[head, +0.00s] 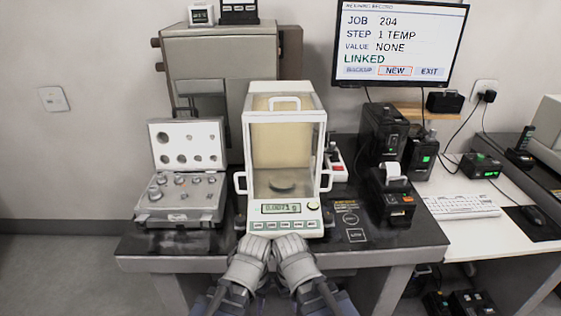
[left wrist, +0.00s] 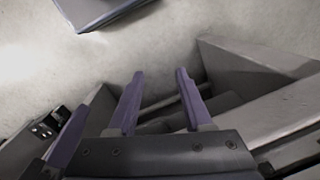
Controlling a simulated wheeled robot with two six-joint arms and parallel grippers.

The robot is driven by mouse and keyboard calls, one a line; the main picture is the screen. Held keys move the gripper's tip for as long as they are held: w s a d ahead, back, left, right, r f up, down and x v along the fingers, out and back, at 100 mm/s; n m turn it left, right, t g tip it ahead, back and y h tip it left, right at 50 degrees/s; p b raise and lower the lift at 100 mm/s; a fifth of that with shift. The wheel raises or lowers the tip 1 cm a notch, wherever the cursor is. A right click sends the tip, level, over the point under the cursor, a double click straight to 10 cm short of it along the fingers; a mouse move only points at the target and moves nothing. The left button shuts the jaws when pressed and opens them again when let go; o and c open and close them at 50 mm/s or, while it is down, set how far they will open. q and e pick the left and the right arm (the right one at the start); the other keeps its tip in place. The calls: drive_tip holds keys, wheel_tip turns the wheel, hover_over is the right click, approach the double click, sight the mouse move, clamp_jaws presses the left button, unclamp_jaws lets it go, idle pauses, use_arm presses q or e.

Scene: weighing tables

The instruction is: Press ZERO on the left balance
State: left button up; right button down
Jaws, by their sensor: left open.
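One balance (head: 285,140) stands on the dark table, with a clear-walled draft shield and a handle on each side. A dark round pan (head: 283,186) sits inside. Its display (head: 282,208) shows a small value of about 0.007 g. A row of small keys (head: 284,226) runs along its front; their labels are too small to read. My left gripper (head: 232,297) is low in front of the table, apart from the keys. In the left wrist view its purple fingers (left wrist: 158,98) are spread and empty. My right gripper (head: 325,298) is beside it, its jaws unclear.
An open case of weights (head: 180,213) lies left of the balance. A small printer (head: 396,205) and dark boxes stand right. A monitor (head: 400,42) shows JOB 204, VALUE NONE. The dark table's front edge (head: 200,262) is near my arms. Bare floor shows at the left.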

idle(0.3)
use_arm(q)
clamp_jaws()
idle(0.3)
idle(1.3)
